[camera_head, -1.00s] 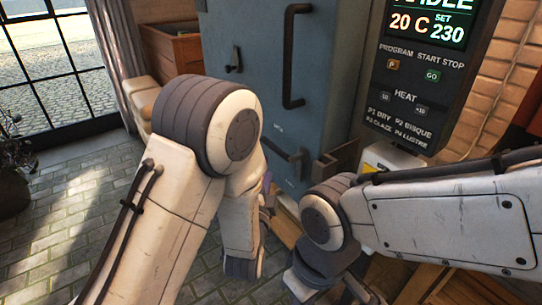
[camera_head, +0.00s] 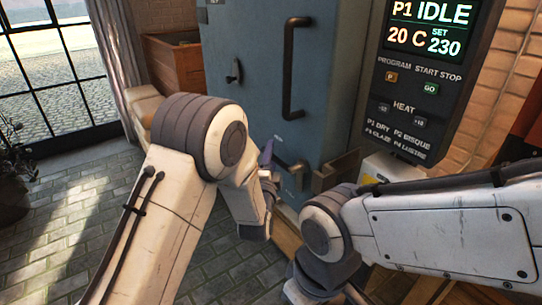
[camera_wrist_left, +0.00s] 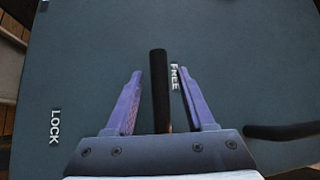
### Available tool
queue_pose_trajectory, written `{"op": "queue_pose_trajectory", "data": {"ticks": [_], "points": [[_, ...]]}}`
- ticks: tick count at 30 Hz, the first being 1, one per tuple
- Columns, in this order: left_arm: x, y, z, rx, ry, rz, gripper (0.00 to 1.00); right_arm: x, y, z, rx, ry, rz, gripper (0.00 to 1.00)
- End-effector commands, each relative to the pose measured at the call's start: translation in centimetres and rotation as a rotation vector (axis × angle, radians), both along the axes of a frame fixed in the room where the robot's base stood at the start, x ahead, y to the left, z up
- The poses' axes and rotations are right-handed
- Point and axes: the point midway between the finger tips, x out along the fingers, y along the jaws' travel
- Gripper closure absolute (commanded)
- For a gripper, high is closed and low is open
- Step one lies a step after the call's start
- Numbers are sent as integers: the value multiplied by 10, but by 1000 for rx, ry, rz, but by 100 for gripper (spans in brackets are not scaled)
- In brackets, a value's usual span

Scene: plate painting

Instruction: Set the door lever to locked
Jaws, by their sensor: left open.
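The blue-grey kiln door (camera_head: 255,60) carries a dark lever (camera_head: 292,165) low on its front. In the left wrist view the lever (camera_wrist_left: 160,88) is a dark bar standing upright in the picture, beside the word FREE (camera_wrist_left: 174,77). The word LOCK (camera_wrist_left: 54,127) is at the lower left. My left gripper (camera_wrist_left: 160,85) is open, its purple fingers on either side of the lever with visible gaps. In the head view the left gripper (camera_head: 266,155) is partly hidden by my own wrist. My right arm comes in from the right; its gripper is not seen.
A long vertical handle (camera_head: 290,68) and a small dark latch (camera_head: 234,72) stick out of the door. A control panel (camera_head: 430,75) reading IDLE, 20 C, SET 230 hangs at the right. A wooden crate (camera_head: 172,62) stands left of the kiln.

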Motion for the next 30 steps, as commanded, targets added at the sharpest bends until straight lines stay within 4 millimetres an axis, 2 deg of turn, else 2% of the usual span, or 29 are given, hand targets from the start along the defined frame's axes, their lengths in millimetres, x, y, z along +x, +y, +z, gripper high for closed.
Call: {"op": "queue_pose_trajectory", "data": {"ticks": [2, 3, 5, 6, 7, 30], "points": [[0, 0, 0, 0, 0, 0, 46, 0, 0, 0, 0, 0, 0, 100], [0, 0, 0, 0, 0, 0, 53, 0, 0, 0, 0, 0, 0, 100], [0, 0, 0, 0, 0, 0, 76, 0, 0, 0, 0, 0, 0, 100], [0, 0, 0, 0, 0, 0, 91, 0, 0, 0, 0, 0, 0, 100], [0, 0, 0, 0, 0, 0, 100, 0, 0, 0, 0, 0, 0, 100], [-1, 0, 0, 0, 1, 0, 100, 0, 0, 0, 0, 0, 0, 100]]}}
